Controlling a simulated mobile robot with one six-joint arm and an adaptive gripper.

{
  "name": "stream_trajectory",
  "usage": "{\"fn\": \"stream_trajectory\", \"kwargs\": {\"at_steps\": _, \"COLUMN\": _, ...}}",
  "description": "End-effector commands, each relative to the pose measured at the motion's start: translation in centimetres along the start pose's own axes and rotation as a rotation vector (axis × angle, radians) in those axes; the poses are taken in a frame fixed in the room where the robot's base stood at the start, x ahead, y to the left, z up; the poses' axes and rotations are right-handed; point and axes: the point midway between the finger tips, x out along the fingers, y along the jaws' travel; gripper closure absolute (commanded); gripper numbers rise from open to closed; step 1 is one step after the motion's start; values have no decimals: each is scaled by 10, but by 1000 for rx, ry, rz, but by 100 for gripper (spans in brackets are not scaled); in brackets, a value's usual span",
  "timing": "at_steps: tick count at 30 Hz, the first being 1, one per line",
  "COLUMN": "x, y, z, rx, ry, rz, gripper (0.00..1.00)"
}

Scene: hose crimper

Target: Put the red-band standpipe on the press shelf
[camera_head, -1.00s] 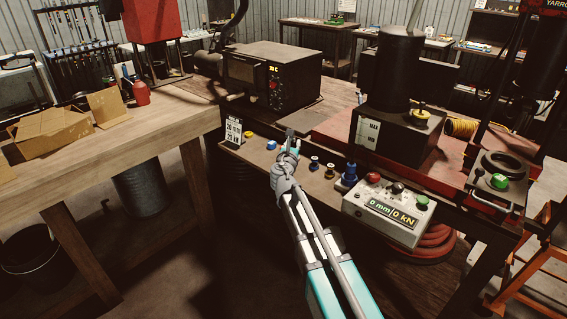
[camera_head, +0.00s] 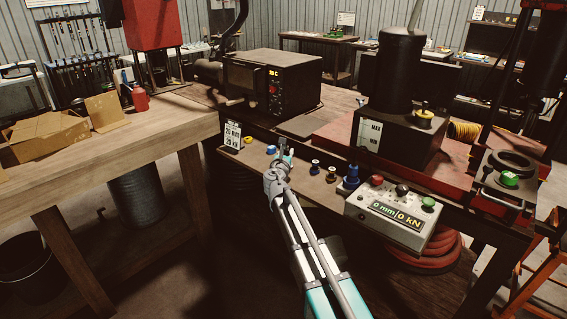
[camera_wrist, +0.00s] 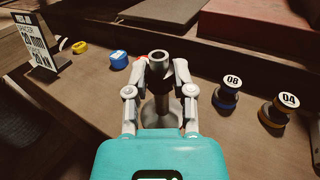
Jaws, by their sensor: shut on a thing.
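My gripper (camera_head: 284,160) is over the narrow front shelf (camera_head: 262,158) of the press bench. In the wrist view my gripper (camera_wrist: 165,72) is shut on a grey metal standpipe (camera_wrist: 160,105), with one finger on each side of its upper part. The standpipe is upright, with a round open top and a flared base. The base is on or just above the shelf; I cannot tell which. A bit of red (camera_wrist: 137,63) shows behind the left finger; I cannot tell whether it belongs to the standpipe. In the head view the standpipe (camera_head: 283,144) shows only small.
A sign card (camera_wrist: 38,45), a yellow ring (camera_wrist: 79,47) and a blue ring (camera_wrist: 118,57) are to the left. A control box (camera_head: 392,214) bounds the shelf's right side.

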Motion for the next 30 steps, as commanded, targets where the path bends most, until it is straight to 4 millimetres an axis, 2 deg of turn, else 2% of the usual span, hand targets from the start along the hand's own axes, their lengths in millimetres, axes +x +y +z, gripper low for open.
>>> {"fn": "stream_trajectory", "kwargs": {"at_steps": 7, "x": 3, "y": 2, "z": -5, "rx": 0, "ry": 0, "rz": 0, "gripper": 100}}
{"fn": "stream_trajectory", "kwargs": {"at_steps": 11, "x": 9, "y": 5, "z": -15, "rx": 0, "ry": 0, "rz": 0, "gripper": 100}}
{"fn": "stream_trajectory", "kwargs": {"at_steps": 21, "x": 7, "y": 4, "z": -39, "rx": 0, "ry": 0, "rz": -1, "gripper": 100}}
{"fn": "stream_trajectory", "kwargs": {"at_steps": 30, "x": 7, "y": 4, "z": -40, "rx": 0, "ry": 0, "rz": -1, "gripper": 100}}
